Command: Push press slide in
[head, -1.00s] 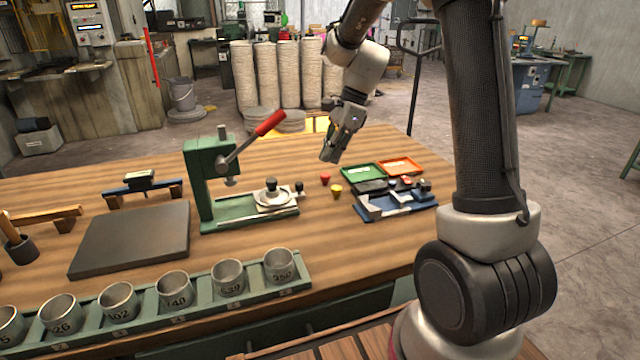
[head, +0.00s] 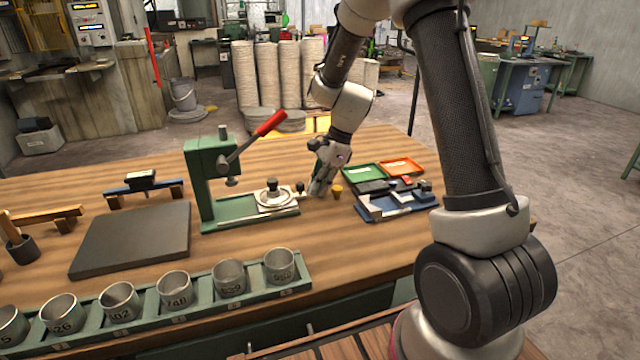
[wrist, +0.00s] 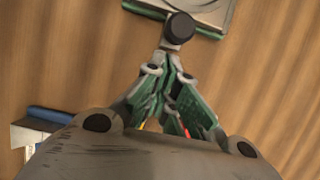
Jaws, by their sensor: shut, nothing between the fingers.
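The green press (head: 203,185) stands on the wooden table with its red-tipped lever (head: 268,124) raised to the right. Its slide (head: 272,198) carries a round silver piece and sticks out to the right of the press column on the green base. A black knob (head: 300,187) sits at the slide's right end. My gripper (head: 318,190) is shut and empty, low over the table just right of that knob. In the wrist view the knob (wrist: 180,27) lies just ahead of my closed fingertips (wrist: 172,48); whether they touch cannot be told.
A yellow piece (head: 337,191) stands right of my gripper. Green (head: 362,172) and orange (head: 402,166) trays and a blue tray (head: 372,212) with small blocks lie farther right. Numbered metal cups (head: 174,289) line a green rack in front. A dark flat plate (head: 130,240) lies left.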

